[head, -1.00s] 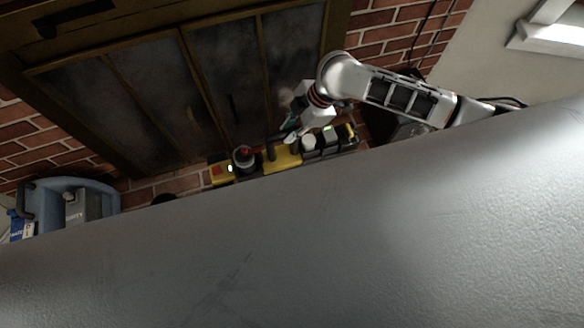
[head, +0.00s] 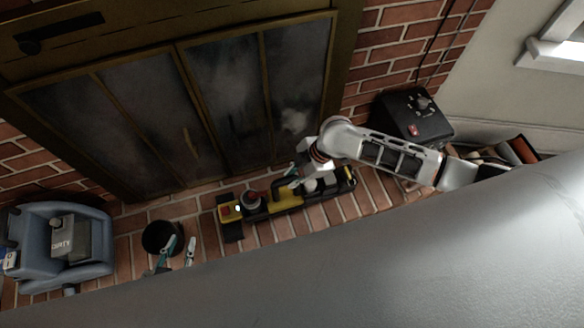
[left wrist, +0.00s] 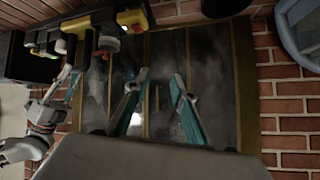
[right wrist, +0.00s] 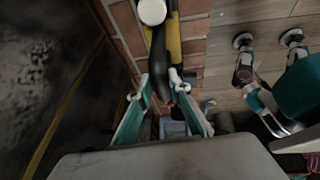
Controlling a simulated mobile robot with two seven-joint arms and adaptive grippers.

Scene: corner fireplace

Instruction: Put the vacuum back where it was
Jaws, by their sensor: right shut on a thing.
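The vacuum (head: 283,201) is a long yellow and black machine with a red part near its left end. In the head view it lies lengthwise over the brick hearth; I cannot tell whether it touches the bricks. My right gripper (head: 293,174) is at its middle. In the right wrist view my right gripper (right wrist: 163,80) is shut on its black handle (right wrist: 158,55). My left gripper (head: 179,243) is open and empty, left of the vacuum, by a black bucket. The left wrist view shows its spread fingers (left wrist: 158,76) and the vacuum (left wrist: 107,28) at upper left.
The black bucket (head: 162,236) stands on the brick hearth (head: 205,222). A blue-grey machine (head: 85,270) is at far left. A black box (head: 412,117) stands at the right by the wall. Glass fireplace doors (head: 150,110) are behind. A large grey surface covers the lower head view.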

